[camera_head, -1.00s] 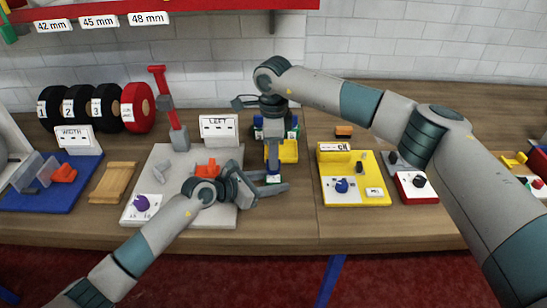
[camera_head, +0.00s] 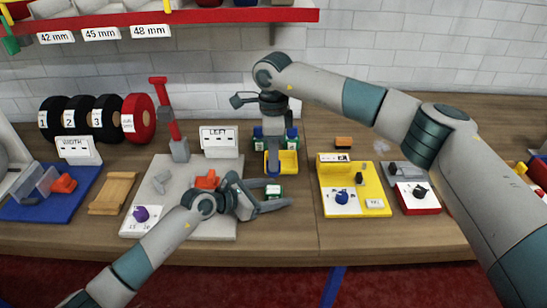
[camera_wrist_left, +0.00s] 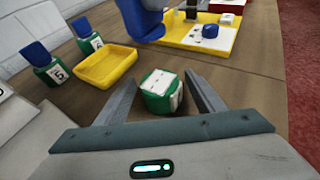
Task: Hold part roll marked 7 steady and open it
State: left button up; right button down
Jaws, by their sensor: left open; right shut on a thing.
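A green part roll with a white top (camera_wrist_left: 162,92) stands on the table between my left gripper's jaws; it also shows in the head view (camera_head: 273,191). The number on it is too small to read. My left gripper (camera_head: 280,194) is open around the roll, with gaps at both sides in the left wrist view. My right gripper (camera_head: 272,166) is above and behind the roll, clear of it, shut on a blue piece (camera_wrist_left: 141,20). The edges of that piece are partly cut off in the left wrist view.
Green-and-blue rolls marked 5 (camera_wrist_left: 50,66) and 6 (camera_wrist_left: 90,38) stand beside a yellow tray (camera_wrist_left: 106,66). A grey board (camera_head: 160,220) lies left, a yellow board (camera_head: 352,205) right. Bare table lies between the roll and the yellow board.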

pick_arm(q)
jog(key=shift+a, duration=0.15)
jog(key=b+v, duration=0.2)
jog(key=v, duration=0.9)
jog(key=shift+s+a+r+b, duration=0.15)
jog(key=shift+a+b, duration=0.1)
jog(key=shift+b, duration=0.1)
pick_arm(e)
notch_tip(320, 180, down, 3)
jog(key=shift+r, duration=0.2)
pick_arm(q)
jog(key=shift+s, duration=0.1)
